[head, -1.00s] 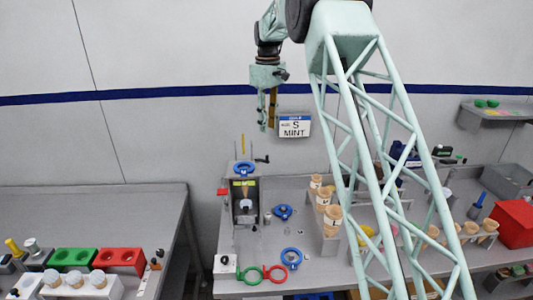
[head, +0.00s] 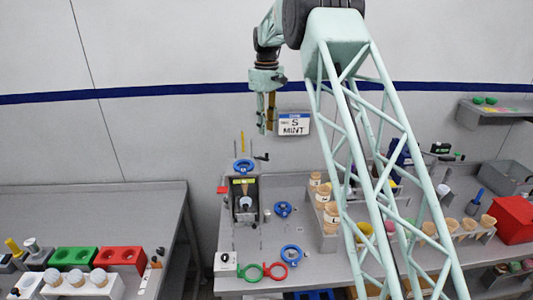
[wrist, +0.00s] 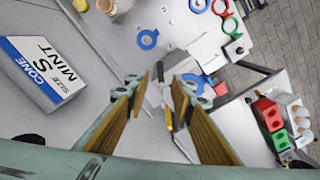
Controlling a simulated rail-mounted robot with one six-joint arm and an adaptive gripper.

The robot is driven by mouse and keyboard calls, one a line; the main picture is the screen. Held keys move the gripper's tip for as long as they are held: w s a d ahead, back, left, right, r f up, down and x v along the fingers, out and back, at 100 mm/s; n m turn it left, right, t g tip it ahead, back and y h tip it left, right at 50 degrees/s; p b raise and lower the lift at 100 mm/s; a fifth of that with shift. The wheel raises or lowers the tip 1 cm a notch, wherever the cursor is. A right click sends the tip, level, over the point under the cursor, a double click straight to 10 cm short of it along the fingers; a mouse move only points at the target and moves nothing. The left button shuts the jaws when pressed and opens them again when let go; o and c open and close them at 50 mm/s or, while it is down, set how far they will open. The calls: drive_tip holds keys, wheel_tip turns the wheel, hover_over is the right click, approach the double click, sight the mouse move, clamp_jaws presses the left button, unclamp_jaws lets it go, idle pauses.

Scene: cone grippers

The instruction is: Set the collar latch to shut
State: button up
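A grey dispensing machine (head: 244,205) stands on the middle bench in the head view, with a blue ring (head: 243,166) on top, a small black handle (head: 262,157) at its upper right and a cone inside. I cannot tell which small part is the collar latch or how it is set. My gripper (head: 265,122) hangs in the air above the machine, pointing down, its fingers apart and empty. In the wrist view its two tan finger pads (wrist: 160,100) stand wide apart, with part of the machine and a yellow rod (wrist: 168,120) seen below between them.
A sign reading S MINT (head: 294,123) hangs on the wall close to my gripper's right. Cones in a rack (head: 326,205) stand right of the machine. Blue, green and red rings (head: 274,271) lie at the bench front. A gap separates the left bench (head: 110,215).

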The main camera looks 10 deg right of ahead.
wheel_tip(320, 180, down, 12)
drive_tip(key=shift+f+p, duration=0.15)
drive_tip(key=shift+p, duration=0.4)
idle(0.3)
drive_tip(key=shift+c, duration=0.5)
clamp_jaws()
